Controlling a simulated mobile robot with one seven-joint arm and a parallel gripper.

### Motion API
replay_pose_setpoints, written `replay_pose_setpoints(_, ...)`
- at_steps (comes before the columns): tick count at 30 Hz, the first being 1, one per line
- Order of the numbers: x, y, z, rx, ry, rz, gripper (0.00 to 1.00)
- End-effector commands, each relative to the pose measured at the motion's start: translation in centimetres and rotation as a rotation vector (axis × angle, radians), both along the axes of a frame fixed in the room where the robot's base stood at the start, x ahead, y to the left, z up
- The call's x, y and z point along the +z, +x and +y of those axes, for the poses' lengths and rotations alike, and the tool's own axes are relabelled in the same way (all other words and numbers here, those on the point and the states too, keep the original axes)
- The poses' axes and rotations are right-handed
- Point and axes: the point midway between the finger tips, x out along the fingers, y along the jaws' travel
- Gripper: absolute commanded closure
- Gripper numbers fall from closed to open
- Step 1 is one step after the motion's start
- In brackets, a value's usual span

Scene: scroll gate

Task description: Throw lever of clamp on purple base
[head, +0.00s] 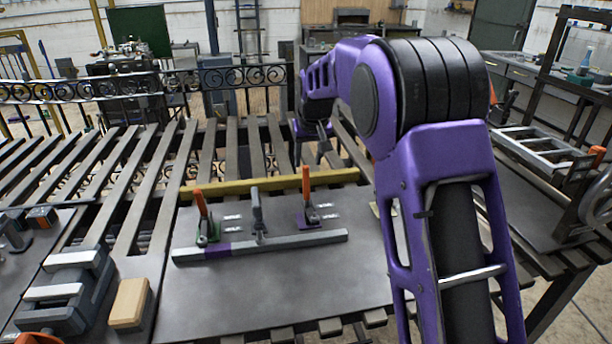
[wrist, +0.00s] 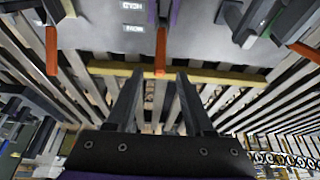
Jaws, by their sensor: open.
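The clamp on the purple base (head: 309,218) stands on the right of the steel plate, its orange lever (head: 306,185) upright in the head view. In the wrist view its orange lever (wrist: 160,48) shows at the upper middle, beside small white labels. My gripper (wrist: 158,76) is open and empty, and the lever's end appears between its fingertips; I cannot tell whether they touch. In the head view my gripper (head: 325,153) is partly seen behind the lever. A second clamp on a green base (head: 207,236), also with an orange lever (head: 202,208), stands to the left.
A grey bar (head: 300,240) with a purple section lies before the clamps, with a grey upright (head: 258,215) between them. A yellow bar (head: 270,184) runs behind. A wooden block (head: 130,302) and grey vise (head: 70,290) sit left. The front plate (head: 270,285) is clear.

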Motion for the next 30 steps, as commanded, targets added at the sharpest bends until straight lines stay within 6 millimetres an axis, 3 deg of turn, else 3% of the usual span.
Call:
replay_pose_setpoints(6, -4.3, 1.7, 0.3, 0.000, -0.001, 0.003, 0.47)
replay_pose_setpoints(12, -6.5, 2.6, 0.5, -0.001, 0.001, 0.001, 0.47)
replay_pose_setpoints(24, -7.1, 2.9, 0.6, -0.001, 0.001, -0.001, 0.47)
replay_pose_setpoints(30, -7.1, 2.9, 0.6, 0.000, 0.000, -0.001, 0.83)
